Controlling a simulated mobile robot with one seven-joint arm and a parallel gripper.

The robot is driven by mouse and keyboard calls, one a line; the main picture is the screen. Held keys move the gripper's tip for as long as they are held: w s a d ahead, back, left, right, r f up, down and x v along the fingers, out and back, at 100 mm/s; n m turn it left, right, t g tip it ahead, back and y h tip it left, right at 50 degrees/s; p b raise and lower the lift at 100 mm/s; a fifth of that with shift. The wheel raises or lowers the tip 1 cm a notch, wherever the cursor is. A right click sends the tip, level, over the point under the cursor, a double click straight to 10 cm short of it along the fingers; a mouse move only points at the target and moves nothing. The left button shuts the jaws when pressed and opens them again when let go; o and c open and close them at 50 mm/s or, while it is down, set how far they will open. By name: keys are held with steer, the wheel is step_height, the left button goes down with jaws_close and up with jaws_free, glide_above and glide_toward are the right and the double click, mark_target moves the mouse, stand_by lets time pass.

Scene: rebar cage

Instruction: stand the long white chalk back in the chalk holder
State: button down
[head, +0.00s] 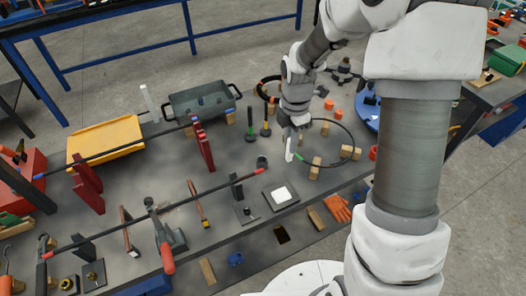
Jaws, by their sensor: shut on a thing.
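My gripper (293,126) is over the right part of the workbench, pointing down, and is shut on a slim white stick, the long white chalk (289,149). The chalk hangs below the fingers, nearly upright with a slight tilt. Whether its lower end touches the bench is too small to tell. I cannot pick out the chalk holder for certain. A small dark cup-like piece (262,161) stands to the left of the chalk, apart from it.
A black hoop (353,150) with a green end and wooden blocks (315,168) lie right of the gripper. Long bars on red stands (204,146), a yellow tray (105,140) and a dark tray (200,101) fill the left.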

steer(key=shift+w+a+f+p, duration=0.1)
steer(key=shift+w+a+f, duration=0.85)
steer(key=shift+a+f, duration=0.45)
steer(key=shift+w+a+f+p, duration=0.1)
steer(key=shift+w+a+f, duration=0.95)
steer(key=shift+f, duration=0.6)
steer(key=shift+w+a+f+p, duration=0.1)
steer(key=shift+w+a+f, duration=0.8)
steer(key=shift+a+f, duration=0.5)
steer(key=shift+d+f, duration=0.15)
steer(key=shift+f, duration=0.1)
steer(key=shift+f, duration=0.15)
steer(key=c, duration=0.8)
jaws_free()
